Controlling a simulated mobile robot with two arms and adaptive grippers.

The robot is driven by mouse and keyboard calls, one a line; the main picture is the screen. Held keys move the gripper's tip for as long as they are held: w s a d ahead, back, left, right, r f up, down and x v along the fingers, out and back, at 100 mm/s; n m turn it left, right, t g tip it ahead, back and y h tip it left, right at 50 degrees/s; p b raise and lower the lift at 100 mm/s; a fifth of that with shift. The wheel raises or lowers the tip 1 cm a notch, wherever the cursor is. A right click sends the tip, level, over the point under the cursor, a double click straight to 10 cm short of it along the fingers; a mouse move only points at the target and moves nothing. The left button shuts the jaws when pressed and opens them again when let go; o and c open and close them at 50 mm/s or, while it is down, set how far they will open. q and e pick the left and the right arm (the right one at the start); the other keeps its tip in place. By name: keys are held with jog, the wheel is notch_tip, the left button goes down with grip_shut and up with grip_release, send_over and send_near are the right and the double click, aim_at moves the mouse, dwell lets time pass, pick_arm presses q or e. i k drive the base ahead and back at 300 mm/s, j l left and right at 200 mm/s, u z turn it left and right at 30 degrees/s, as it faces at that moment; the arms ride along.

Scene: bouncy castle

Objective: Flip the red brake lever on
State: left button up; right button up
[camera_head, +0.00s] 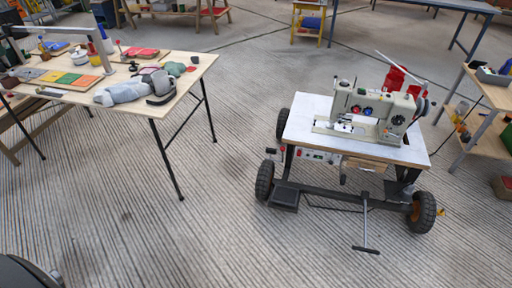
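A wheeled sewing-machine cart (302,115) stands right of centre on the floor. A cream sewing machine (392,108) sits on its white top. A small red piece (270,151) shows at the cart's left side, just above the front left wheel (265,180). It may be the red brake lever, but it is too small to tell its position. A small yellow piece (440,212) sticks out beside the front right wheel (423,212). Neither of my grippers is in view.
A wooden table (185,62) with cloth items and coloured pieces stands at the left. A wooden shelf unit (492,95) stands at the right edge. A pedal bar (365,249) juts forward from the cart low down. The ribbed floor (190,235) in front is clear.

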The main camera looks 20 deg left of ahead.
aim_at(271, 151)
jog(key=j+z, duration=0.1)
jog(key=j, duration=0.6)
jog(key=k+j, duration=0.1)
jog(key=j, duration=0.6)
jog(key=j+z, duration=0.15)
jog(key=j, duration=0.55)
jog(key=k+j+z, duration=0.1)
jog(key=j, duration=0.8)
jog(key=i+l, duration=0.1)
jog(key=i, duration=0.6)
jog(key=i+l, duration=0.1)
jog(key=i, duration=0.6)
jog(key=i+l+u, duration=0.1)
jog(key=i, duration=0.55)
